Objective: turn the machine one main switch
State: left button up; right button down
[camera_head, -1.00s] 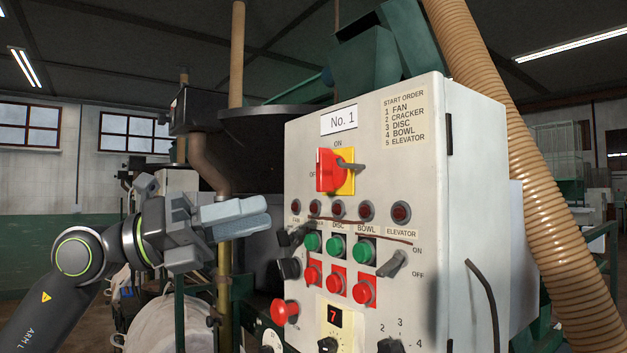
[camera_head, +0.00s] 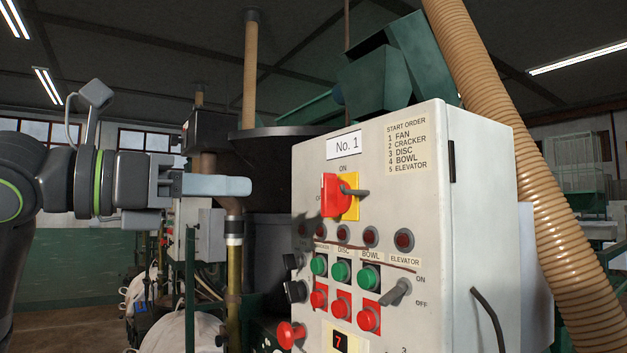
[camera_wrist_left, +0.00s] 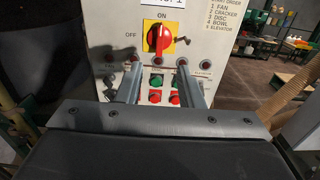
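The main switch (camera_head: 335,195) is a red handle on a yellow plate, high on the white "No. 1" control panel (camera_head: 450,225). ON is printed above it and OFF to its left. A dark rod sticks out to the right from the handle. In the left wrist view the red handle (camera_wrist_left: 158,40) stands roughly upright below ON. My left gripper (camera_head: 245,186) is left of the panel, at about switch height, apart from it. In the wrist view its two fingers (camera_wrist_left: 160,78) are apart with nothing between them. My right gripper is not in view.
Below the switch are a row of red lamps (camera_head: 370,237), green buttons (camera_head: 341,271) and red buttons (camera_head: 340,304). A grey lever (camera_head: 397,292) and a red knob (camera_head: 290,334) stick out from the panel. A ribbed tan hose (camera_head: 545,190) runs down behind the panel's right side.

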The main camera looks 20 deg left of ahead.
aim_at(322, 192)
pick_arm(q)
jog(key=p+x, duration=0.4)
jog(key=x, duration=0.6)
jog(key=shift+w+d+r, duration=0.1)
jog(key=shift+w+d, duration=0.15)
jog(key=shift+p+x, duration=0.4)
jog(key=shift+x, duration=0.65)
grip_shut()
